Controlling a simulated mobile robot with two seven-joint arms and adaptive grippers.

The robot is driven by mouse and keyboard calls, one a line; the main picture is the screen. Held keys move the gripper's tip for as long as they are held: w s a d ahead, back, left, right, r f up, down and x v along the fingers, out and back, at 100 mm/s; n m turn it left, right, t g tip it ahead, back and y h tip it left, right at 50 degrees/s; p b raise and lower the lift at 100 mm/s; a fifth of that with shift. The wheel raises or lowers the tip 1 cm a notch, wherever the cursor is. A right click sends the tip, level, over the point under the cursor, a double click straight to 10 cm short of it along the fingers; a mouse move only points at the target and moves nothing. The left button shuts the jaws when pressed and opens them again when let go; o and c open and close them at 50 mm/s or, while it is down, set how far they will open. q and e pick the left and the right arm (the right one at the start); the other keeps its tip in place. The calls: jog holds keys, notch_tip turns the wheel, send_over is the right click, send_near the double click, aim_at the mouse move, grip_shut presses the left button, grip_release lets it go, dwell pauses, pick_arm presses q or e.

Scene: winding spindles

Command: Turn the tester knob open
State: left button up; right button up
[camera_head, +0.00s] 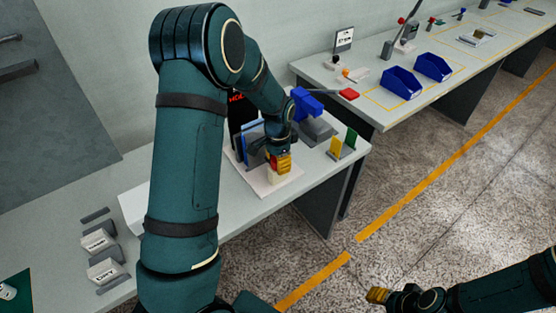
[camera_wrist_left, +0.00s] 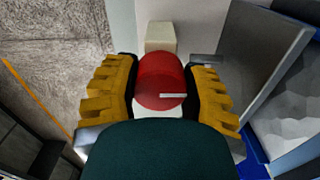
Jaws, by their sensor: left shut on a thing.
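The red tester knob (camera_wrist_left: 160,75) sits between the two yellow fingers of my left gripper (camera_wrist_left: 160,88) in the left wrist view. The fingers touch it from both sides. A white mark on its face lies roughly level, from the middle towards the right. In the head view my left gripper (camera_head: 280,163) points down at the tester on the near table, and only a sliver of red shows beside the fingers. A dark panel with red characters (camera_head: 236,97) stands behind, mostly hidden by my arm. My right gripper (camera_head: 378,295) is low at the right, over the floor, away from the tables.
A pale block (camera_wrist_left: 160,37) stands beside the knob. A blue device (camera_head: 306,103) on a grey base and upright yellow and green plates (camera_head: 344,144) are right of the gripper. Blue bins (camera_head: 401,83) stand on the far table. Small labelled blocks (camera_head: 103,270) lie at the left.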

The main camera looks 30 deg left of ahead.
pick_arm(q)
jog(key=n+p, duration=0.1)
jog(key=n, duration=0.4)
jog(key=shift+n, duration=0.3)
jog(key=n+p, duration=0.1)
jog(key=n, duration=0.3)
jog(key=shift+d, duration=0.1)
jog(key=n+p, duration=0.2)
jog(key=n, duration=0.3)
jog(key=shift+r, duration=0.1)
jog(key=n+p, duration=0.2)
jog(key=n, duration=0.2)
jog(key=shift+n, duration=0.3)
jog(key=n+p, duration=0.2)
jog(key=n, duration=0.2)
jog(key=n+p, duration=0.2)
jog(key=n, duration=0.2)
jog(key=n+p, duration=0.3)
jog(key=n, duration=0.2)
jog(key=shift+w+n+p, duration=0.1)
jog(key=shift+n+p, duration=0.6)
jog(key=shift+n, duration=1)
pick_arm(e)
notch_tip(320, 180, up, 15)
jog(key=w, duration=0.1)
jog(key=shift+w+d+r+t, duration=0.2)
jog(key=shift+w+d+t, duration=0.1)
jog(key=shift+w+d, duration=0.1)
